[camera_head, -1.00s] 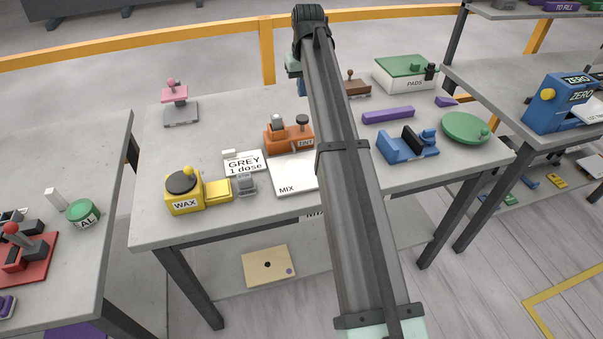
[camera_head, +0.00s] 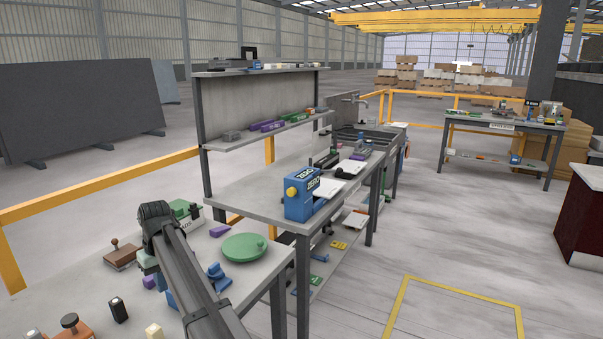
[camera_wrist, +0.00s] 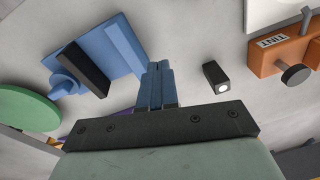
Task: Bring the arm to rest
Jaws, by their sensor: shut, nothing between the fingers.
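My gripper (camera_wrist: 157,84) is shut and empty, with its narrow blue fingers pressed together over the grey table (camera_head: 60,285). In the head view my arm reaches in from the bottom, and the gripper is mostly hidden behind it. In the wrist view a small black block with a white end (camera_wrist: 214,76) is just right of the fingertips, apart from them. A blue fixture with a black bar (camera_wrist: 124,42) is to their left. No object is held.
A green disc (camera_head: 244,247) and a brown stamp-like tool (camera_head: 122,255) are on the table. An orange TINT device (camera_wrist: 284,42) is nearby. A blue ZERO device (camera_head: 303,200) stands on the adjoining bench (camera_head: 245,205). Open floor (camera_head: 460,250) lies to the right.

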